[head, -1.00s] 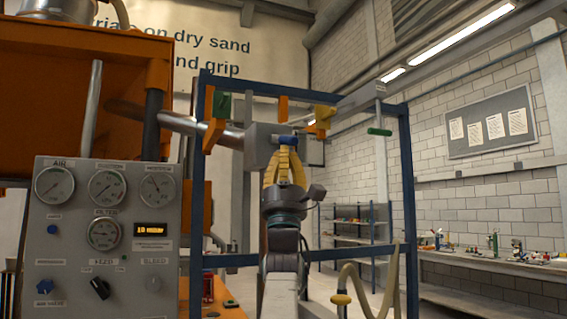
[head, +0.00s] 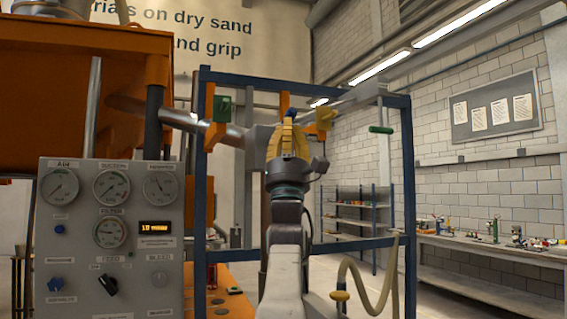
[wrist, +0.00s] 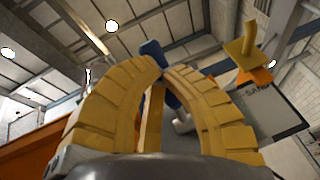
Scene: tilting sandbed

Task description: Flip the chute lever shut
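A lever with a blue handle (head: 290,113) stands at the top of my yellow fingers in the head view; I take it for the chute lever. In the wrist view the blue handle (wrist: 150,50) shows just beyond my fingertips, and more blue shows between the fingers. My gripper (head: 287,125) is raised, fingers pointing up. In the wrist view its fingertips (wrist: 162,68) come close together at the handle, with a wide gap lower down. Whether they clamp the handle is hidden. The grey box behind is mostly covered by my gripper.
A blue frame (head: 403,180) surrounds the lever area. A green block (head: 223,108), a yellow block (head: 325,116) and a hanging green handle (head: 381,130) are nearby. A grey gauge panel (head: 110,240) stands at left, and a hose (head: 385,280) hangs at lower right.

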